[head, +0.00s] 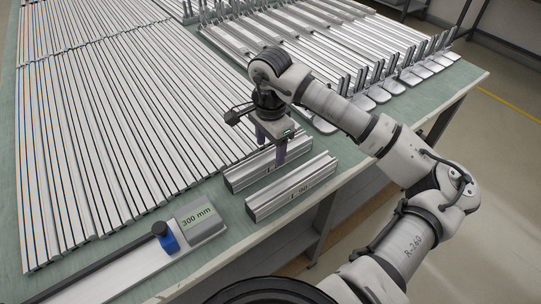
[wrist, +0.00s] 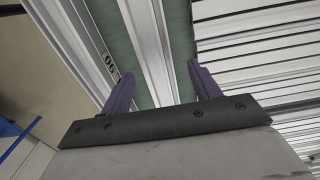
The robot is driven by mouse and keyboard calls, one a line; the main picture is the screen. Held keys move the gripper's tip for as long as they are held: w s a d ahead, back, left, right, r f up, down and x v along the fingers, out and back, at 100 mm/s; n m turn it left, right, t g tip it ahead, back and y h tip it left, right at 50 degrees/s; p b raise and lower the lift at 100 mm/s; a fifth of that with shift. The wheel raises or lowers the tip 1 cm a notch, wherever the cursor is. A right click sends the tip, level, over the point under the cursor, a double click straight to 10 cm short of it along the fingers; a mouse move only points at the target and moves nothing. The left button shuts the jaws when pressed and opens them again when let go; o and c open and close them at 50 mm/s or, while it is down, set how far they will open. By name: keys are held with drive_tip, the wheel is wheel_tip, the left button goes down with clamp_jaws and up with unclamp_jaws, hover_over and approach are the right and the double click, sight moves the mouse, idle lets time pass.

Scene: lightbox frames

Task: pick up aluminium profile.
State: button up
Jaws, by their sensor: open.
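Two short silver aluminium profiles lie side by side near the table's front edge in the head view: a rear one (head: 240,180) and a front one (head: 262,206) with a printed marking. My gripper (head: 271,152) points down over the rear profile with its purple fingers apart. In the wrist view, the rear profile (wrist: 148,40) runs between the two open fingers (wrist: 163,85), one on each side of it. The front profile (wrist: 95,45) lies left of the left finger. The jaws hold nothing. Whether the fingers touch the profile cannot be told.
Many long profiles (head: 90,130) cover the left of the green table (head: 215,222). More profiles and upright metal parts (head: 380,70) fill the back right. A measuring stop with a "300 mm" plate (head: 198,216) lies at the front left. The front table edge is close.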

sight(271, 154)
drive_tip(key=shift+s+f+p, duration=0.1)
drive_tip(key=shift+f+p, duration=0.3)
drive_tip(key=shift+f, duration=1.2)
drive_tip(key=c, duration=1.2)
